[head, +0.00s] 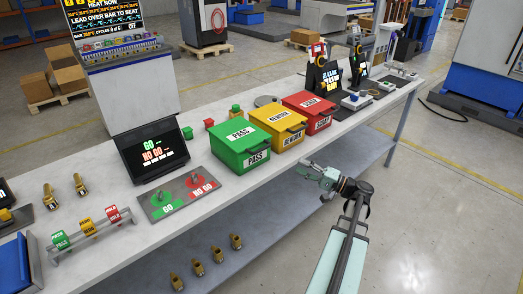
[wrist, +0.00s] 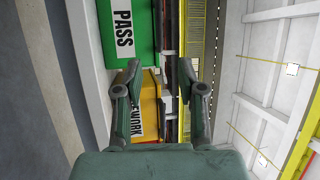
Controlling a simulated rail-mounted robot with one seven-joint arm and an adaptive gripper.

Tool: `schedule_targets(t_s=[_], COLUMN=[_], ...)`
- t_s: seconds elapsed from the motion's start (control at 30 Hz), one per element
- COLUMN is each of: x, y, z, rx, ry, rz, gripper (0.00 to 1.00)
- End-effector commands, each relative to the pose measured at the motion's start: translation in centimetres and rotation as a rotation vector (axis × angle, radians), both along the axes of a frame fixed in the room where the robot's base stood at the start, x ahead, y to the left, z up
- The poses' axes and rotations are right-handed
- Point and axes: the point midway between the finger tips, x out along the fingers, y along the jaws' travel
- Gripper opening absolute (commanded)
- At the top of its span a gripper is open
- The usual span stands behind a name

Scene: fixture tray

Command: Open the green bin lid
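The green bin (head: 237,157), marked PASS, stands on the workbench with its lid (head: 232,133) shut. A dark handle (head: 258,145) shows at the lid's front edge. My gripper (head: 305,170) is off the bench's front edge, to the right of the green bin and in front of the yellow bin, apart from both. In the wrist view my gripper (wrist: 158,72) is open and empty. The green bin (wrist: 118,40) shows at the top left there, and the yellow bin (wrist: 148,95) lies partly behind the left finger.
The yellow REWORK bin (head: 275,127) and red SCRAP bin (head: 309,112) stand right of the green one, lids shut. A GO/NO GO plate (head: 158,207) and a screen (head: 152,152) are to the left. The floor before the bench (head: 425,210) is clear.

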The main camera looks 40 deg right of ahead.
Motion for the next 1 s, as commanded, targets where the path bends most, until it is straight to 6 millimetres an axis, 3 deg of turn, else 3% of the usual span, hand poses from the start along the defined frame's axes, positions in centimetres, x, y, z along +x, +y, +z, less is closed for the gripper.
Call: schedule_targets(t_s=[0.17, 0.7, 1.0], x=[2.0, 11.5, 14.7], y=[1.0, 5.2, 6.7], z=[0.6, 2.3, 2.7], rx=[0.0, 0.001, 0.001], ry=[0.001, 0.004, 0.005], rz=[0.002, 0.002, 0.001], gripper=[0.39, 0.39, 0.39])
